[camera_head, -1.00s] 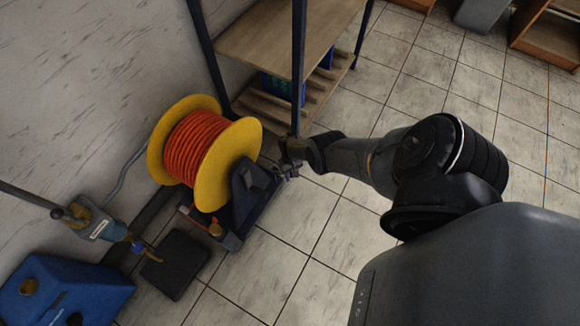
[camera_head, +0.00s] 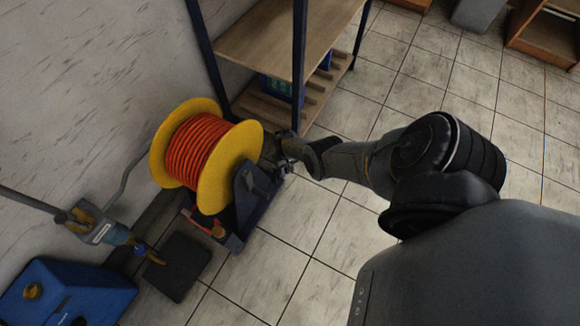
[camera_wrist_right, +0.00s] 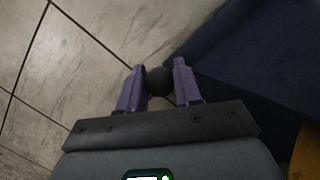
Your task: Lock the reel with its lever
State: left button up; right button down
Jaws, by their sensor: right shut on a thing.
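The reel (camera_head: 237,160) has yellow flanges and is wound with orange-red hose or cable. It sits on a dark stand (camera_head: 250,205) on the floor by the wall. My right gripper (camera_head: 280,160) is at the right side of the stand, close to the near flange. In the right wrist view, its two purple fingers (camera_wrist_right: 158,88) are shut on a dark round knob (camera_wrist_right: 158,80), which looks like the end of the lever. The lever's shaft is hidden. My left gripper is not in view.
A shelf rack with dark blue posts (camera_head: 298,70) stands just behind the reel and my right gripper. A blue box (camera_head: 75,290), a hanging tool (camera_head: 105,232) and a dark pad (camera_head: 178,267) are at the lower left. Tiled floor is clear at the lower middle.

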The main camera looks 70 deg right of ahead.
jog(key=shift+w+d+r, duration=0.15)
jog(key=shift+w+r, duration=0.05)
jog(key=shift+w, duration=0.3)
